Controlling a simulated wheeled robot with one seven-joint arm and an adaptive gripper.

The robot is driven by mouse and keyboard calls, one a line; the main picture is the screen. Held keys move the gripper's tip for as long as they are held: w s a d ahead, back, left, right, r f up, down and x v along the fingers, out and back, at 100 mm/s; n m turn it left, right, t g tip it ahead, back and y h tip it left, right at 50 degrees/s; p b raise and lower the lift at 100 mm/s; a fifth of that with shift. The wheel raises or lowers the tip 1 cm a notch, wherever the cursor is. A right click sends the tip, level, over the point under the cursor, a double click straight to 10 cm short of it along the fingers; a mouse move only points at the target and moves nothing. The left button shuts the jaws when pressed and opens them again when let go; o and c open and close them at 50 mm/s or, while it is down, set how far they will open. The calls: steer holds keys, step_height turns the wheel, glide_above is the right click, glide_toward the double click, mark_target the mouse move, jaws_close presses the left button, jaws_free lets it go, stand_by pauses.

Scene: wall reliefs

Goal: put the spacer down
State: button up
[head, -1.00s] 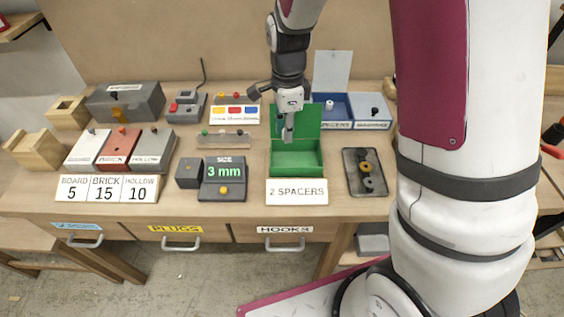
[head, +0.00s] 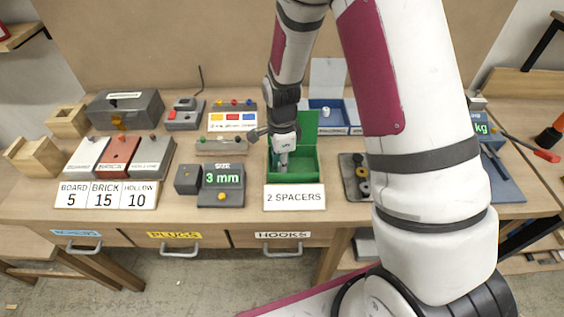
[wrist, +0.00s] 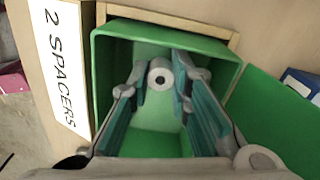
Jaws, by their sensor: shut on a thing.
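The spacer (wrist: 160,77) is a small pale ring with a dark hole, seen between my fingertips in the wrist view. My gripper (wrist: 161,80) is shut on it, teal pads on both sides. The green box (wrist: 108,50) with its lid up surrounds the fingertips; its green floor shows below the spacer. In the head view, my gripper (head: 283,163) reaches down into the open green box (head: 310,172), and the spacer cannot be made out there. Whether the spacer touches the floor cannot be told.
The "2 SPACERS" sign (head: 294,197) stands in front of the box. A dark tray (head: 350,182) with several rings is to the right, partly behind my arm. The 3 mm display (head: 222,185) is to the left. The raised lid (head: 304,128) stands behind.

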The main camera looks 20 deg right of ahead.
steer(key=shift+f, duration=0.15)
steer(key=o, duration=0.8)
steer(key=shift+c, duration=0.2)
steer(key=s+r+n+t, duration=0.1)
steer(key=s+r+n, duration=0.25)
steer(key=r, duration=1.65)
steer(key=s+d+r+n+t, duration=0.1)
steer(key=s+r+n+t, duration=0.1)
steer(key=s+r+n, duration=0.4)
steer(key=s+r+n+t, duration=0.2)
steer(key=s+r+n, duration=0.4)
steer(key=s+n, duration=0.4)
steer(key=shift+s+d+b, duration=0.4)
steer(key=shift+s+b, duration=0.05)
steer(key=shift+s, duration=0.4)
